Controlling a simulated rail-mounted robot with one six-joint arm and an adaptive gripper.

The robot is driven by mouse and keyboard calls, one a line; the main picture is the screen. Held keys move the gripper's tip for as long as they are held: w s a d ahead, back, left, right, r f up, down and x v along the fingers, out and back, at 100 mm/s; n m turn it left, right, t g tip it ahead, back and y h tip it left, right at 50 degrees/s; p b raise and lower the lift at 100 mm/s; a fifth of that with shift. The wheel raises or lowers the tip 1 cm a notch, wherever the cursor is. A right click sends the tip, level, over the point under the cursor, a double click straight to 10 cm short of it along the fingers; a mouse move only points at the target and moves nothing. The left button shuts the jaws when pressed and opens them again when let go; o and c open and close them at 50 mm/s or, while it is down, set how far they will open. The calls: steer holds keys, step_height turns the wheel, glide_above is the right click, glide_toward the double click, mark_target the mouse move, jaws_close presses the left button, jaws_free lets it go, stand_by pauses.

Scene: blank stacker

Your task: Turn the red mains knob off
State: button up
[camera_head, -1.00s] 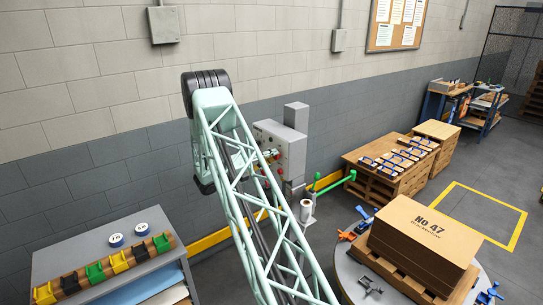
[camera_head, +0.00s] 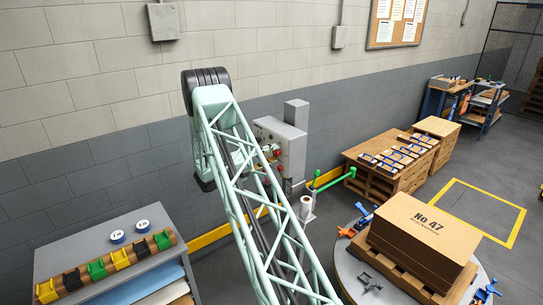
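A grey control cabinet (camera_head: 293,148) stands against the wall behind my lattice arm in the head view. Small red parts show on its front, partly covered by the arm's bars. I cannot tell which of them, if any, is the red mains knob, or how it is turned. My gripper does not show in this view; only my pale green arm link with its dark joint is visible, reaching up in front of the cabinet.
A grey bench (camera_head: 93,243) with coloured holders stands at the left. A green bar (camera_head: 333,180) and a white roll (camera_head: 306,207) are right of the arm. Pallets stand further back.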

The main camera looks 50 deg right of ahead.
steer(key=shift+a, duration=0.2)
steer(key=v, duration=1.1)
steer(key=shift+a, duration=0.3)
steer(key=shift+w+r, duration=0.1)
steer(key=shift+w, duration=0.05)
stand_by(0.7)
steer(key=s+a+r+m+y+b, duration=0.35)
steer(key=s+a+r+m, duration=0.45)
steer(key=a, duration=0.4)
steer(key=s+a+r+m+y+b, duration=0.35)
steer(key=s+a+r+m, duration=0.4)
steer(key=a+r, duration=0.3)
steer(key=s+a+m+t+y+b, duration=0.2)
steer(key=s+a+m, duration=0.3)
steer(key=a, duration=0.8)
steer(key=s+a+f+m+t+y+b, duration=0.1)
steer(key=s+a+m+t+y+b, duration=0.2)
steer(key=s+a, duration=0.9)
steer(key=s+a+m+t+y+b, duration=0.2)
steer(key=s+a+m+t+y, duration=0.2)
steer(key=a, duration=0.9)
steer(key=s+m+y, duration=0.1)
steer(key=s+m, duration=0.2)
steer(key=s, duration=0.2)
steer(key=shift+a+f, duration=0.3)
steer(key=shift+f, duration=0.1)
